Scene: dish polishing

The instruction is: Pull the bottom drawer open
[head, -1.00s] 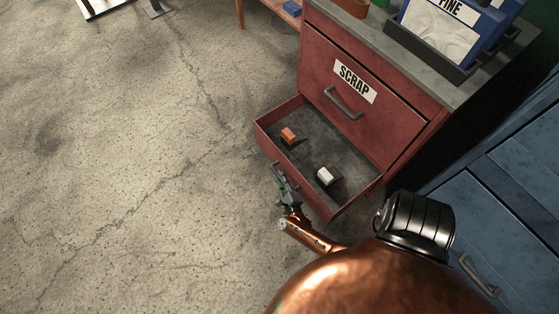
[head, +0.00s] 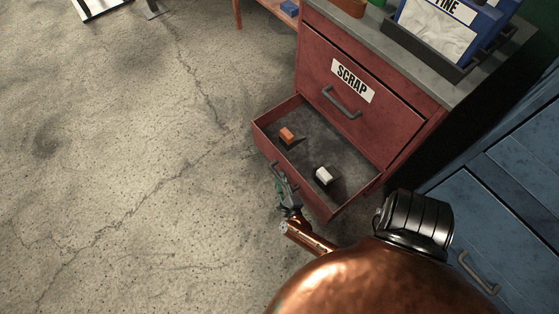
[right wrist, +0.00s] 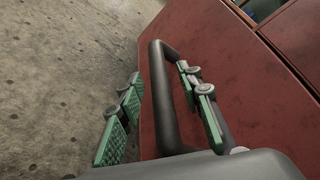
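The red cabinet's bottom drawer (head: 268,135) is pulled out, showing its dark inside. An orange block (head: 287,135) and a white block (head: 324,175) lie apart in it. Its grey bar handle (right wrist: 163,95) is on the drawer front. My right gripper (head: 285,192) is at this handle, outside the front. In the right wrist view, its green-padded fingers (right wrist: 162,108) are spread, one on each side of the handle bar, with a clear gap on the left side. Whether the right finger touches the bar I cannot tell. My left gripper is not in view.
The upper drawer labelled SCRAP (head: 352,80) is shut, with its own handle. Blue bins (head: 470,45) stand on the cabinet top. A blue cabinet (head: 470,215) is close on the right. The concrete floor (head: 130,180) to the left is clear.

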